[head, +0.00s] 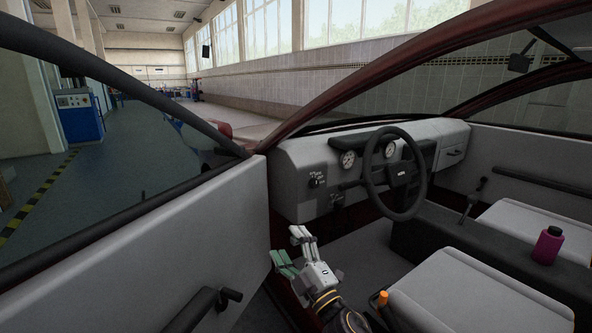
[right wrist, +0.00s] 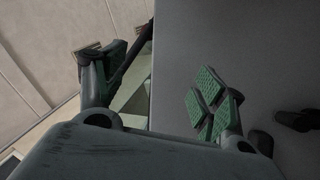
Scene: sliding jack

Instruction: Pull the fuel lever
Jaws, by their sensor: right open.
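A small orange-topped lever (head: 382,298) stands at the left side of the front seat, low in the head view; it looks like the fuel lever, though no label shows. My right gripper (head: 290,249) is in the car's door opening, up and left of this lever and apart from it. Its fingers are spread, with green pads and nothing between them. In the right wrist view my right gripper (right wrist: 155,88) is also open and empty, in front of a plain grey surface. The orange lever does not show clearly there. My left gripper is not in view.
The open car door (head: 190,265) with its black handle (head: 205,308) is on the left. The steering wheel (head: 397,173) and dashboard (head: 300,165) are ahead. A seat (head: 475,295) is at lower right; a purple bottle (head: 548,245) stands beyond it.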

